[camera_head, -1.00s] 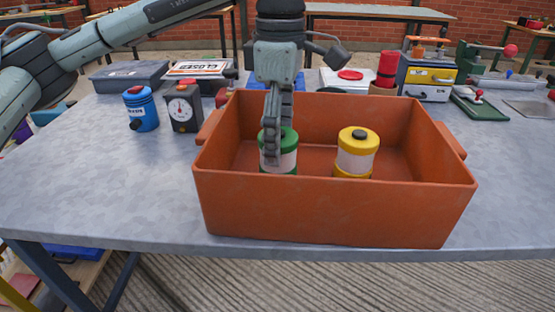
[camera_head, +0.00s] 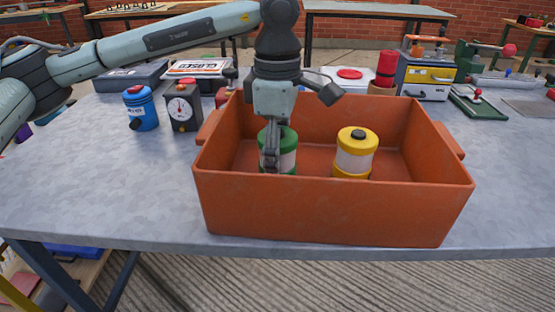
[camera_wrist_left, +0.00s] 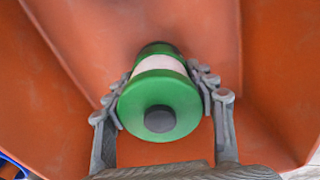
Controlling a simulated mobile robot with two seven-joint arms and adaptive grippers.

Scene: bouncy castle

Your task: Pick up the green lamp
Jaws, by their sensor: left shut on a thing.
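The green lamp (camera_head: 287,152) has a green cap, a white band and a green base. It stands inside the orange crate (camera_head: 330,208), in its left part. My left gripper (camera_head: 271,160) reaches down into the crate from above and is shut on the lamp. In the left wrist view the lamp (camera_wrist_left: 160,108) sits between the two fingers (camera_wrist_left: 162,98), one on each side, with its dark top knob facing the camera. The crate's front wall hides the lamp's bottom in the head view. My right gripper is not in view.
A yellow lamp (camera_head: 355,153) stands in the crate to the right of the green one. A blue canister (camera_head: 140,108) and a grey box with a dial (camera_head: 182,106) stand left of the crate. The table's left front (camera_head: 100,190) is clear.

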